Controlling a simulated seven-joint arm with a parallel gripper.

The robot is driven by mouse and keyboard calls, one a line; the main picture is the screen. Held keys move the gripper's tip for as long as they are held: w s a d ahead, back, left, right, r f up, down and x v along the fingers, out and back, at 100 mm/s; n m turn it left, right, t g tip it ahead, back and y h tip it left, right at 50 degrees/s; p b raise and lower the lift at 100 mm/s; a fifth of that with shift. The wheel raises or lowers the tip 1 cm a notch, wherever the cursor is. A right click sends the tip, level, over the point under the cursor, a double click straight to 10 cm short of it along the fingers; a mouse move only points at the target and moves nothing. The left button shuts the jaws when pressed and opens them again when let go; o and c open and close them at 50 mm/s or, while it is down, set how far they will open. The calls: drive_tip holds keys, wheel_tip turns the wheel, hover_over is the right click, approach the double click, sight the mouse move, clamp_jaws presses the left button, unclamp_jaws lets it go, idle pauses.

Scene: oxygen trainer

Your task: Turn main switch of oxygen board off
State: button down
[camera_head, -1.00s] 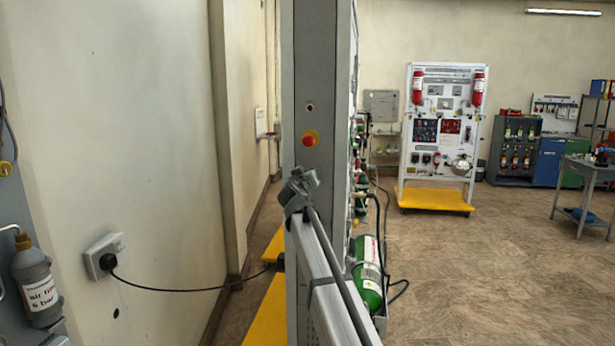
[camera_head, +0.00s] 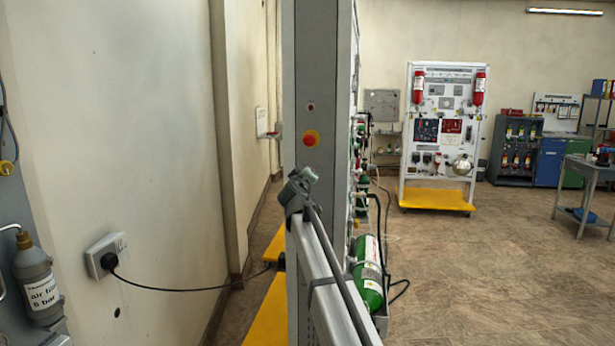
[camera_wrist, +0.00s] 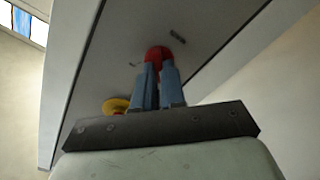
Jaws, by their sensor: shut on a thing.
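In the wrist view, my gripper (camera_wrist: 158,75) is shut, its two blue-grey fingers close together on a red knob (camera_wrist: 158,52). The knob sits on a long, narrow grey panel (camera_wrist: 110,60), and the fingers hide part of it. A yellow round base (camera_wrist: 115,105) sits on the same panel, left of the fingers and apart from them.
A grey beam (camera_head: 325,290) runs toward me below the button. A black cable (camera_head: 190,289) runs from a wall socket (camera_head: 105,256) at the left. The floor (camera_head: 470,270) is open at the right.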

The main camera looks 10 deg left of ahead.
drive_tip(key=c, duration=1.2)
unclamp_jaws()
drive_tip(key=s, duration=1.3)
drive_tip(key=shift+s, duration=0.4)
